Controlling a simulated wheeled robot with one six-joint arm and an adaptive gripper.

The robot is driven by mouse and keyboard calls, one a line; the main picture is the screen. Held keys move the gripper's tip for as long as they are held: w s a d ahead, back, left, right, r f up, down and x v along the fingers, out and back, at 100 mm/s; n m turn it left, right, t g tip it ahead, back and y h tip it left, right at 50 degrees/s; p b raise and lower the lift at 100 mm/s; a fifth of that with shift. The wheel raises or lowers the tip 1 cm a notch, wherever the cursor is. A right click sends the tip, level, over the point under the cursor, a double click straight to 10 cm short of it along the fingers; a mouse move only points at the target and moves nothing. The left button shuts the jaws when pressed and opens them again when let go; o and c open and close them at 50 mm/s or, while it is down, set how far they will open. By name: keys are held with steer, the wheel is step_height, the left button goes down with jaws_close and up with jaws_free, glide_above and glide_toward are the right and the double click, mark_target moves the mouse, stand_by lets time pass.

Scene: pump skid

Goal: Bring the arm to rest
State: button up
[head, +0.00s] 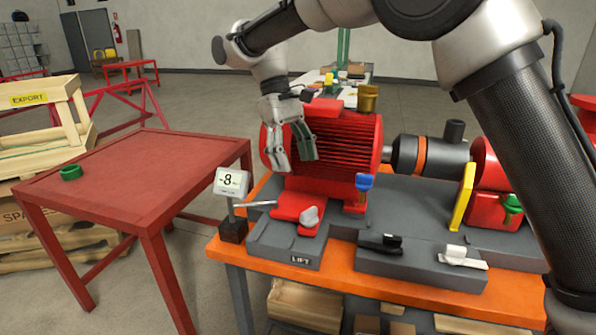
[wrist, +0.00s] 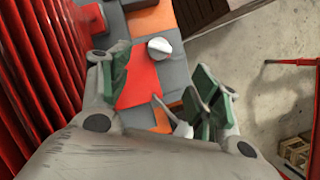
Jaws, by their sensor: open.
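My gripper (head: 291,150) hangs from my arm in front of the left end of the red finned motor (head: 335,152). Its fingers point down and stand apart with nothing between them. In the wrist view my gripper (wrist: 165,95) shows its green finger pads spread wide. Below it are the red lever plate (wrist: 140,85) and the light grey knob (wrist: 160,48). The same knob (head: 309,217) sits on the LIFT block in the head view. The gripper appears close to the motor's side; I cannot tell the exact gap.
A small display reading -8 (head: 231,182) stands left of the motor at the orange bench edge (head: 390,290). A blue-handled part (head: 364,182) and yellow plate (head: 462,197) stand farther right.

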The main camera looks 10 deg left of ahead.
steer(key=d+r+m+t+y, duration=0.1)
steer(key=d+r, duration=0.2)
steer(key=d, duration=0.6)
steer(key=s+d+r+m+y, duration=0.1)
steer(key=d+r+m, duration=0.15)
steer(key=d, duration=0.55)
steer(key=d+r+m+t+y, duration=0.1)
steer(key=d+r, duration=0.3)
steer(key=d, duration=0.5)
steer(key=s+d+f+m+t, duration=0.2)
steer(key=s+d, duration=0.7)
steer(key=s+d+f+m+t, duration=0.3)
steer(key=s+d, duration=0.6)
steer(key=d, duration=0.1)
steer(key=shift+d+f, duration=0.25)
steer(key=shift+f, duration=0.05)
